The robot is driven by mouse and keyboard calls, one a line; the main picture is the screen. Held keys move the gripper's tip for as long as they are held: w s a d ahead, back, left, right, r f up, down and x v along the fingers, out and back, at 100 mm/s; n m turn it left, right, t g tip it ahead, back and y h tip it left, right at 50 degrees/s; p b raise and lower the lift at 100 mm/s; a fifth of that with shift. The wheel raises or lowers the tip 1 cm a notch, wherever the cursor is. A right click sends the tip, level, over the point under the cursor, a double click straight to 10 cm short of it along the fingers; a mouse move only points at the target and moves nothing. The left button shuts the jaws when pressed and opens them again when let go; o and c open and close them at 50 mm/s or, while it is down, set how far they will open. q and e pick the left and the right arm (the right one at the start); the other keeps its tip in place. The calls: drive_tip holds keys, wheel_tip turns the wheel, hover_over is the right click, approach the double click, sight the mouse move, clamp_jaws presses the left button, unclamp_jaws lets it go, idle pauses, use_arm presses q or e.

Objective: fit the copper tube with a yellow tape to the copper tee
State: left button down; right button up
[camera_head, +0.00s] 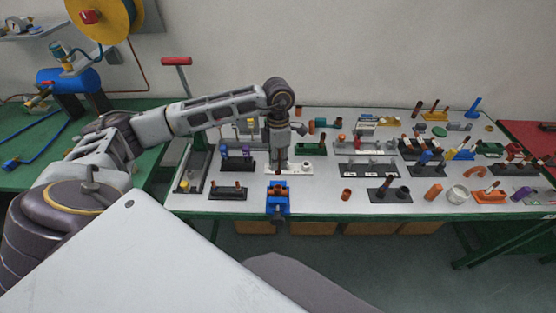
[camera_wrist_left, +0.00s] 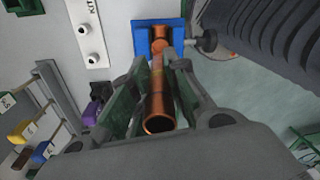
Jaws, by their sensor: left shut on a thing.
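My left gripper (camera_head: 279,168) points down just behind the blue vise (camera_head: 278,203) at the table's front edge. In the left wrist view its green-padded fingers (camera_wrist_left: 157,88) are shut on a copper tube (camera_wrist_left: 158,108), whose open end faces the camera. A faint yellowish band shows near the tube's far end. The vise (camera_wrist_left: 143,48) holds a copper piece, seemingly the copper tee (camera_wrist_left: 161,42), in line with the tube. Whether tube and tee touch or are joined I cannot tell. My right gripper is not in view.
A white kit plate (camera_wrist_left: 88,35) lies beside the gripper. A dark stand with purple parts (camera_head: 237,157) and a black block (camera_head: 228,192) are to the left. A black holder (camera_head: 389,195) and several other fittings cover the table to the right.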

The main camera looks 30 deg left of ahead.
sight(278, 173)
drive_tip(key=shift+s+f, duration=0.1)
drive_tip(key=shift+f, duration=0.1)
use_arm(q)
drive_tip(key=shift+f+b, duration=0.1)
drive_tip(key=shift+b, duration=0.25)
drive_tip(key=shift+s+d+f+b, duration=0.1)
drive_tip(key=shift+f+b, duration=0.65)
drive_tip(key=shift+f, duration=0.2)
drive_tip(key=shift+s+d+f+b, duration=0.1)
drive_tip(key=shift+f+b, duration=0.6)
drive_tip(key=shift+f, duration=0.25)
drive_tip(key=shift+f+b, duration=0.5)
drive_tip(key=shift+f, duration=0.2)
drive_tip(key=shift+s+f, duration=0.1)
drive_tip(key=shift+f, duration=0.05)
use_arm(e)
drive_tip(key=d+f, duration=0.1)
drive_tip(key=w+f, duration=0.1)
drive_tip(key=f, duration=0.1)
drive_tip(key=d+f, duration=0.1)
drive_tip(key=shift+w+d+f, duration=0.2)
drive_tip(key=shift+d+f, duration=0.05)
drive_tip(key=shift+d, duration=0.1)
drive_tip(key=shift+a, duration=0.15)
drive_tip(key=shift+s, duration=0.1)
